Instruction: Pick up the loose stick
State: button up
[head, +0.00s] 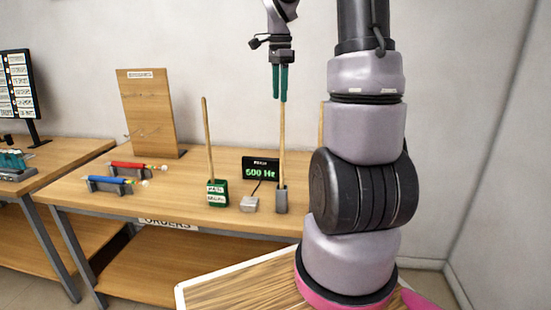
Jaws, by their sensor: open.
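A thin wooden stick (282,140) stands upright in a small grey block (281,200) on the wooden bench. A second stick (207,135) leans slightly in a green labelled block (217,192) to its left. Part of a third upright stick (321,120) shows beside my arm, which hides the rest of it. I cannot tell from the picture which stick is the loose one. My gripper (280,95) points down with teal fingers. It is open, with its fingertips at the top of the stick in the grey block; I cannot tell whether they touch.
A black display (261,168) reading 500 Hz and a small grey box (250,204) stand close to the grey block. Red (130,165) and blue (105,181) tools rest on stands at the left. A wooden board (147,105) stands behind them. My arm blocks the bench's right side.

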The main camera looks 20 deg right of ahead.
send_over(282, 122)
jog(key=w, duration=0.1)
notch_tip(282, 122, down, 4)
jog(key=f, duration=0.1)
jog(key=shift+s+d+f, duration=0.1)
jog(key=shift+f, duration=1.1)
jog(key=shift+s+d+f, duration=0.1)
jog(key=shift+f, duration=1.1)
grip_shut()
